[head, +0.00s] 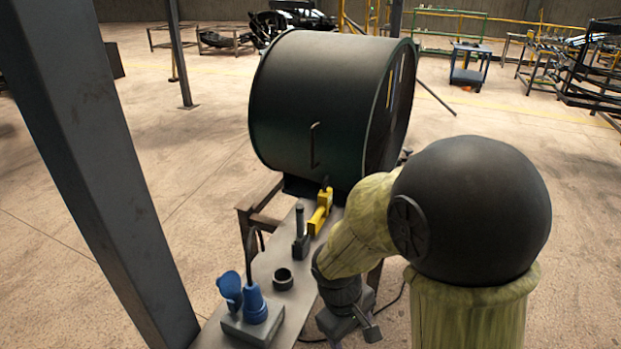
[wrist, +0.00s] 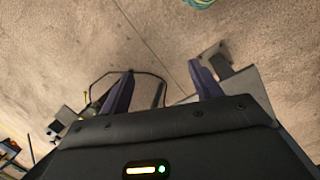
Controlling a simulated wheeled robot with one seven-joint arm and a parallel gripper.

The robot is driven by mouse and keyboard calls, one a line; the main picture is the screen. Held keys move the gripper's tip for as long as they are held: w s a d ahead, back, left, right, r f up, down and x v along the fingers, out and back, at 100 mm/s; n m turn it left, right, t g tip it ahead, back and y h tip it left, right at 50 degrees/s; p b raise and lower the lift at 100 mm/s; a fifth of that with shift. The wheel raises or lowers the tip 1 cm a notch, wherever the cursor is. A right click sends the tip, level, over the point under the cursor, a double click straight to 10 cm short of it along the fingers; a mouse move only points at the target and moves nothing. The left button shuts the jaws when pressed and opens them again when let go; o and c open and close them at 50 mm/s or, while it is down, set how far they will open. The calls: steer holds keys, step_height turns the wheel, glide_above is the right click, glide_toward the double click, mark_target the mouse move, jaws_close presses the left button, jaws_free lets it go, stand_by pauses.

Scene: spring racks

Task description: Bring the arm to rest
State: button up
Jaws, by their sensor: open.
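My arm reaches forward and down at the right of the head view, with a large black joint and yellow-green covers. My gripper (head: 352,326) hangs at its lower end, near the right side of the narrow grey bench (head: 265,268). In the wrist view my gripper (wrist: 160,85) shows two dark purple fingers spread wide apart. The gripper is open and empty. In the head view its fingertips are small and hard to make out.
On the bench stand a grey box with blue connectors (head: 254,304), a dark ring (head: 283,279), a black upright tool (head: 301,235) and a yellow tool (head: 320,212). A large dark drum (head: 320,100) stands behind. A grey post (head: 90,160) rises at left.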

steer(key=d+r+m+t+y, duration=0.2)
steer(key=d+r+m, duration=0.1)
steer(key=d+m, duration=0.4)
steer(key=shift+s+r+m+t, duration=0.2)
steer(key=shift+s+m+t, duration=0.2)
steer(key=shift+m, duration=0.2)
steer(key=shift+c, duration=0.4)
